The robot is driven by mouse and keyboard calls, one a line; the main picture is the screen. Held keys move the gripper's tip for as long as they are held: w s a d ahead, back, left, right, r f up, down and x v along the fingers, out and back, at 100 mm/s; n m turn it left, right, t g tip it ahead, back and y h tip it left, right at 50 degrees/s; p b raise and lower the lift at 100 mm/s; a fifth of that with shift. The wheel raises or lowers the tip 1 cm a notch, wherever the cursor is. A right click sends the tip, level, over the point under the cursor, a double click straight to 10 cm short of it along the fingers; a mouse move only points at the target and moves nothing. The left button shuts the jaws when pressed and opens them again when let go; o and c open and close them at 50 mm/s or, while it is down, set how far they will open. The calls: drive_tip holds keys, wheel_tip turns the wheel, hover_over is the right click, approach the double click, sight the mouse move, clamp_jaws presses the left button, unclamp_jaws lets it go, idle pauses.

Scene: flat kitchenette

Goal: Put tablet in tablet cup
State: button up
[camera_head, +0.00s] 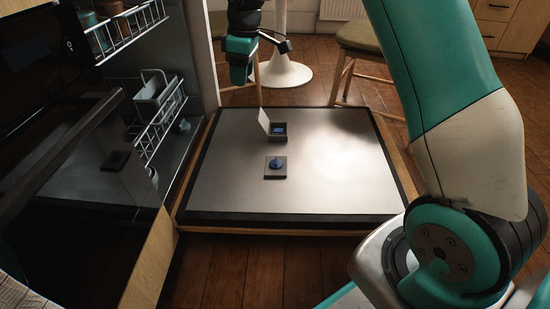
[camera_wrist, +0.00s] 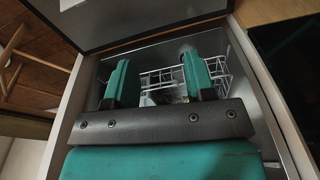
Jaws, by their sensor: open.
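The tablet cup (camera_head: 278,131) is a small square recess with a raised lid (camera_head: 264,121) on the metal inner face of the lowered dishwasher door (camera_head: 230,185). A small blue patch (camera_head: 280,127) shows inside the cup; I cannot tell if it is the tablet. No separate tablet is clear in either view. My gripper (camera_head: 241,62) hangs beyond the door's far edge, apart from the cup. In the wrist view its teal fingers (camera_wrist: 156,65) are spread apart, with no held object clear between them.
A blue round cap (camera_head: 276,162) sits in front of the cup. White wire racks (camera_head: 161,125) stand inside the dishwasher at left, and a rack (camera_wrist: 215,75) shows beyond my fingers. Stools (camera_head: 358,40) stand behind. The right part of the door is clear.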

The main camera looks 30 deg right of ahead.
drive_tip(key=s+a+r+y, duration=0.1)
drive_tip(key=s+a+r, duration=0.25)
drive_tip(key=s, duration=0.25)
drive_tip(key=s+a+r, duration=0.2)
drive_tip(key=s+a, duration=0.2)
drive_tip(key=s, duration=0.2)
drive_tip(key=s+a+m+y, duration=0.1)
drive_tip(key=s+a, duration=0.1)
drive_tip(key=s, duration=1)
drive_tip(key=s+a+f+m+y, duration=0.1)
drive_tip(key=s+a, duration=0.2)
drive_tip(key=s, duration=0.9)
drive_tip(key=shift+s+m+g, duration=0.2)
drive_tip(key=shift+m+g, duration=0.2)
